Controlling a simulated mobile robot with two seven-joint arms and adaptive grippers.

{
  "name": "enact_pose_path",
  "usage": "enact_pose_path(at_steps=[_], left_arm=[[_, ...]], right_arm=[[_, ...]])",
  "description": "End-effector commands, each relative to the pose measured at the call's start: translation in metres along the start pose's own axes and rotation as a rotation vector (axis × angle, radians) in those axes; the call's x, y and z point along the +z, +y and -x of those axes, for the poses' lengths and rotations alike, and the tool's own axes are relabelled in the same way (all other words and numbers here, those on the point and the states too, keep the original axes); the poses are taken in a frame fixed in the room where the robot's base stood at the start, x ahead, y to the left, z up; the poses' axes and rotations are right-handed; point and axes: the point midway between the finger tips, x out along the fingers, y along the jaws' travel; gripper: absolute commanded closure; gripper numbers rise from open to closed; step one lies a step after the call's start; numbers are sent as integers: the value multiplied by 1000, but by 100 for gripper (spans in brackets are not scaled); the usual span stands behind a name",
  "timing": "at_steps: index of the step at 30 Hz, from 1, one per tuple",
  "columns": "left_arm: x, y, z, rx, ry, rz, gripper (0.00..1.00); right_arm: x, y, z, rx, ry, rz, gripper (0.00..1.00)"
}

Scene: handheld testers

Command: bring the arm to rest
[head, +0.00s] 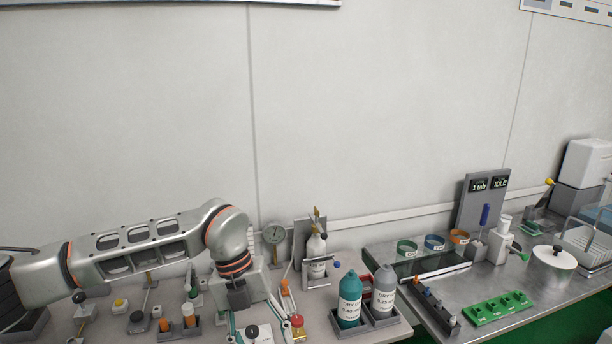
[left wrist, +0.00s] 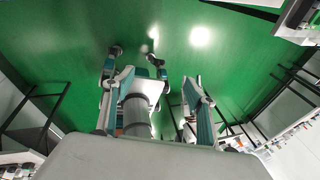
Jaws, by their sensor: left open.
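My left arm (head: 150,250) comes in from the left and reaches across the left bench, bending down at the wrist. My left gripper (head: 257,328) hangs at the lower edge of the head view, with its teal fingers partly cut off by the frame. In the left wrist view its fingers (left wrist: 160,92) stand apart, open. A grey and white cylindrical shape (left wrist: 137,115) shows beside the left finger; I cannot tell whether it is part of the gripper. My right gripper is in neither view.
Near the gripper are a teal bottle (head: 350,300) and a grey bottle (head: 384,292) in a holder, a round gauge (head: 274,234) and orange-capped vials (head: 188,312). The right bench holds a green tray (head: 498,308) and a lidded pot (head: 552,268).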

Motion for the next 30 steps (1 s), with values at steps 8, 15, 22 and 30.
enact_pose_path(at_steps=[8,15,22,30], left_arm=[[-94,-103,-54,-461,261,-158,44],[-148,-180,-33,-977,402,-117,44],[-137,-203,10,-1433,418,125,44],[-66,-150,18,-1797,296,633,44]], right_arm=[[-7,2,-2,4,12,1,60],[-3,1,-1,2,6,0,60],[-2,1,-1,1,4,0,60],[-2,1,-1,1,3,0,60]])
